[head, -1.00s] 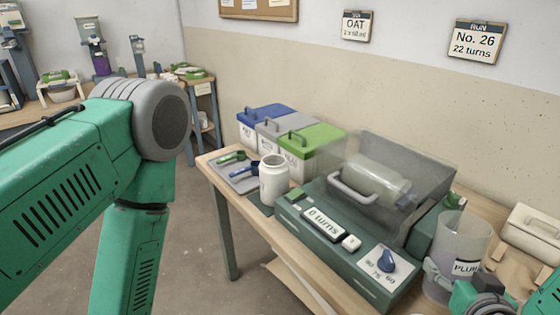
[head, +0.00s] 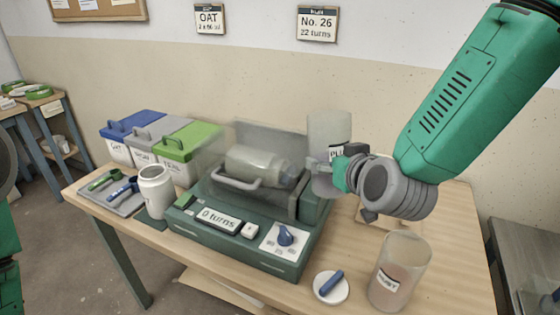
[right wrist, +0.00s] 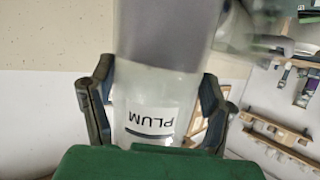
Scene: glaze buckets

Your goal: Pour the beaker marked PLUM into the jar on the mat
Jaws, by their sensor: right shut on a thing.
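The beaker marked PLUM (head: 329,130) is a clear cylinder with a white label. My right gripper (head: 326,178) is shut around it and holds it about upright, by the right end of the machine. In the right wrist view the beaker (right wrist: 160,85) stands between the two fingers (right wrist: 156,76); its label reads upside down and a grey-purple content shows. The open white jar (head: 156,192) stands on the dark mat (head: 148,222) at the table's left, well away from the beaker. My left gripper is out of view.
A green machine (head: 215,243) with a clear cover and a bottle lies between jar and beaker. Lidded blue, grey and green bins (head: 185,142) stand behind the jar. A tray (head: 112,197) holds scoops. Another beaker (head: 402,270) and a white dish (head: 330,289) are at front right.

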